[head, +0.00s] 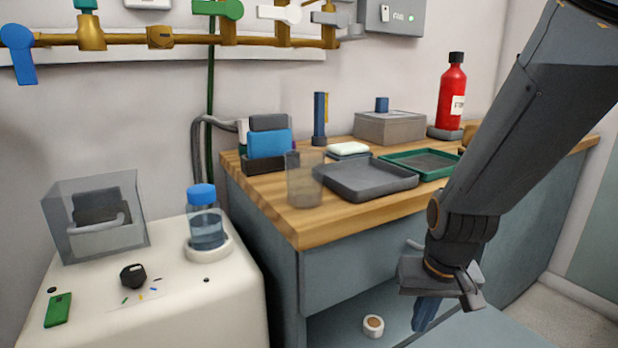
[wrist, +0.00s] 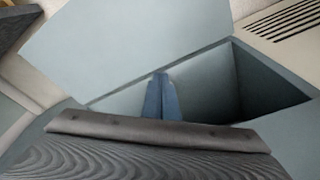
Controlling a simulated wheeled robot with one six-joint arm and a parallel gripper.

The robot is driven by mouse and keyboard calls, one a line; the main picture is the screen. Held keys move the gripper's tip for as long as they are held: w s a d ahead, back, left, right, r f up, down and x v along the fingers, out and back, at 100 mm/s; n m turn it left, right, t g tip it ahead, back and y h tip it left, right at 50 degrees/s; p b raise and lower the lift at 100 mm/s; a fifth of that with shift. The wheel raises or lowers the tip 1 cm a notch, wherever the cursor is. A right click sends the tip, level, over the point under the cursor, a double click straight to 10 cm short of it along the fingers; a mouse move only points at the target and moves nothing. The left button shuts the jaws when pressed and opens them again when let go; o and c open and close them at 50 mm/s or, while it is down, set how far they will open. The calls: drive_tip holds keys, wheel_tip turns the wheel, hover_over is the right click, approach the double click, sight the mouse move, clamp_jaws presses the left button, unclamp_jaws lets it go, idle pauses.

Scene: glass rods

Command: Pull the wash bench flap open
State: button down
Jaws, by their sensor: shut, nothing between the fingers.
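The wash bench has a blue-grey front with an open compartment below its wooden top. Its flap (head: 500,326) shows as a pale blue-grey panel at the lower right, swung down and out from the front. In the wrist view the flap (wrist: 140,42) is the wide flat panel at the top, beside the dark opening (wrist: 268,85). My gripper (head: 423,322) is in front of the opening, pointing down, with its blue fingers together and empty. In the wrist view the fingertips (wrist: 160,78) lie close to the flap's edge; I cannot tell whether they touch it.
A small roll (head: 373,326) lies inside the compartment. The wooden top (head: 330,222) carries a clear beaker (head: 305,180), a grey tray (head: 366,180), a green tray (head: 420,163) and a red bottle (head: 451,95). A white cabinet (head: 190,300) stands at left.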

drive_tip(key=s+a+r+n+g+y, duration=0.1)
drive_tip(key=s+a+r+n, duration=0.25)
drive_tip(key=s+a, duration=0.55)
drive_tip(key=s+a+r+n+g, duration=0.1)
drive_tip(key=s+a+r+n, duration=0.4)
drive_tip(key=a, duration=0.9)
drive_tip(key=s+d+r+m+h+p, duration=0.1)
drive_tip(key=d+r+m+p, duration=0.6)
drive_tip(key=d+r+p, duration=1.3)
wheel_tip(320, 180, up, 4)
drive_tip(key=p, duration=1.2)
drive_tip(key=shift+d+f, duration=0.25)
drive_tip(key=c, duration=2.1)
unclamp_jaws()
drive_tip(key=shift+s+d+r, duration=0.1)
drive_tip(key=shift+d+r, duration=0.05)
drive_tip(key=shift+d, duration=0.1)
